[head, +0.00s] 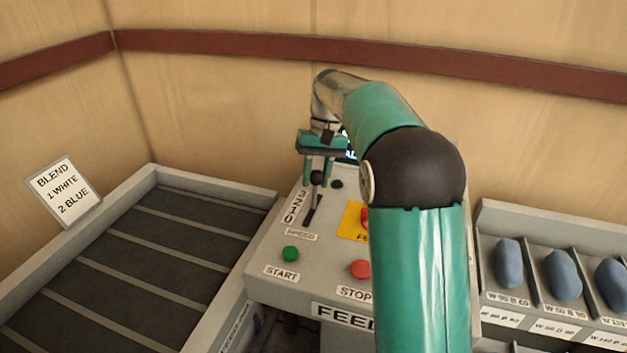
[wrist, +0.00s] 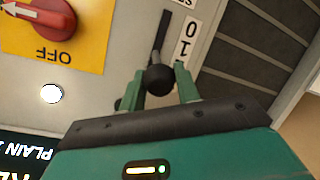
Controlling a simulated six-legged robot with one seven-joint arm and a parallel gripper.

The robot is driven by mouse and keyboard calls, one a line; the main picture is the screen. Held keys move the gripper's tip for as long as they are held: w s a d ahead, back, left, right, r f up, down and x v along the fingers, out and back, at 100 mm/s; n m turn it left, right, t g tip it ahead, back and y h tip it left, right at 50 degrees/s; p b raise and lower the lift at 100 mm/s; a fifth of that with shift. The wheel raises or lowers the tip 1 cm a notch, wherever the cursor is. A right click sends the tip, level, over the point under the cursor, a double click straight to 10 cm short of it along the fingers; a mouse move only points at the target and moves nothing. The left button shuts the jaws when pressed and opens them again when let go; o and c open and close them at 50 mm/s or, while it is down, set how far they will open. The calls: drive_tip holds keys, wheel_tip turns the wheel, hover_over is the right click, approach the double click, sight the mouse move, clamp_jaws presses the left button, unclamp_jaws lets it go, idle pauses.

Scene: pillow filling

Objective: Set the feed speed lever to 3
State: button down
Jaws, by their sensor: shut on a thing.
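The feed speed lever has a round black knob (head: 318,178), which also shows in the wrist view (wrist: 160,78). Its dark slot (head: 309,217) runs beside a white scale (head: 295,207) marked 3, 2, 1, 0 from top to bottom. The knob appears towards the 3 end, but the exact mark it stands at cannot be told. My gripper (head: 319,172) is over the panel, shut on the knob, with one green finger on each side in the wrist view (wrist: 158,88). There, 0 and 1 show and a finger hides the higher numbers.
The panel holds a green START button (head: 290,254), a red STOP button (head: 361,268) and a red rotary switch (wrist: 40,15) on a yellow plate. A dark slatted bed (head: 150,250) lies left. Blue pillow-like pieces (head: 563,275) sit in bins right. My arm hides part of the panel.

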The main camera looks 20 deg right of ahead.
sight(322, 196)
drive_tip(key=shift+w+d+f, duration=0.45)
drive_tip(key=shift+w+d, duration=0.25)
drive_tip(key=shift+w+d+f, duration=0.2)
drive_tip(key=shift+d+f, duration=0.15)
drive_tip(key=c, duration=1.1)
unclamp_jaws()
drive_tip(key=shift+o, duration=0.2)
drive_tip(key=shift+w+r, duration=0.2)
drive_tip(key=shift+r, duration=0.3)
drive_tip(key=v, duration=1.1)
drive_tip(key=shift+s+r, duration=0.1)
drive_tip(key=shift+r, duration=0.05)
